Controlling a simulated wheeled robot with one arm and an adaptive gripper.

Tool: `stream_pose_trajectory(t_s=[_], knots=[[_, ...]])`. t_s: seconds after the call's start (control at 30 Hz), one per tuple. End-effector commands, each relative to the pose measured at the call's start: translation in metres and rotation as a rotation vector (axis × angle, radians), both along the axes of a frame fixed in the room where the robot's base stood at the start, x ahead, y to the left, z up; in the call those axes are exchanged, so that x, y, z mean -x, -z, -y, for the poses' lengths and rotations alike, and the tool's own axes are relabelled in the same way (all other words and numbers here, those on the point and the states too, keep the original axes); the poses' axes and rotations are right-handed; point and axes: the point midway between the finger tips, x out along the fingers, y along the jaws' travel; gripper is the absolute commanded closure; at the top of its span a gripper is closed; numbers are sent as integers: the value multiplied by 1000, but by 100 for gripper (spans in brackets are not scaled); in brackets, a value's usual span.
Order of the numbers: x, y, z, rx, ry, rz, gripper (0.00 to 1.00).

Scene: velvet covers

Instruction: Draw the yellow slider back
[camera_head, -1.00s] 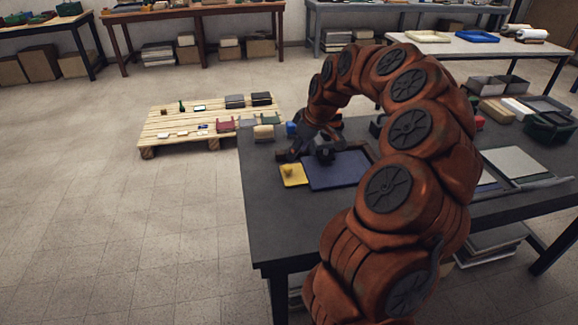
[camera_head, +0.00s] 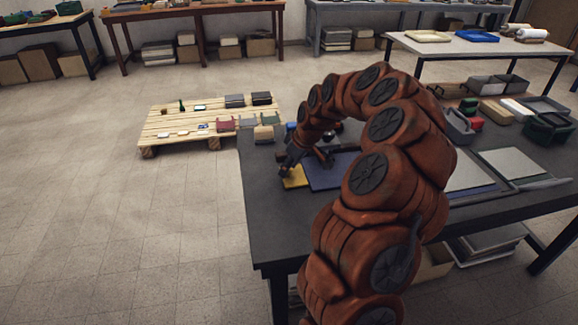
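The yellow slider (camera_head: 293,182) is a flat yellow piece at the left edge of a dark blue panel (camera_head: 322,178) on the dark table (camera_head: 262,215). My gripper (camera_head: 288,168) is directly over the slider, low, with its fingers pointing down at it. The gripper covers the upper part of the slider, including the spot where a small raised knob showed before. Whether the fingers touch or hold the knob is too small and dark to tell. My arm hides part of the blue panel's right side.
Behind the gripper, small boxes (camera_head: 264,134) stand near the table's far left corner. A pallet (camera_head: 182,147) with several small items lies on the floor beyond. Grey trays and a green bin (camera_head: 548,130) are at the right. The table's front left is bare.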

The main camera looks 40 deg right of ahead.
Motion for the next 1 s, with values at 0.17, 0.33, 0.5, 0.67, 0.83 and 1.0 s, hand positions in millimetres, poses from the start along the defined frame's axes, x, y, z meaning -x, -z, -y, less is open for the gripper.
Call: stream_pose_trajectory(t_s=[0.17, 0.33, 0.5, 0.67, 0.83, 1.0], knots=[[0, 0, 0, 0, 0, 0, 75], [0, 0, 0, 0, 0, 0, 93], [0, 0, 0, 0, 0, 0, 100], [0, 0, 0, 0, 0, 0, 100], [-2, 1, -4, 0, -1, 0, 100], [-16, 2, -36, 2, -6, 3, 100]])
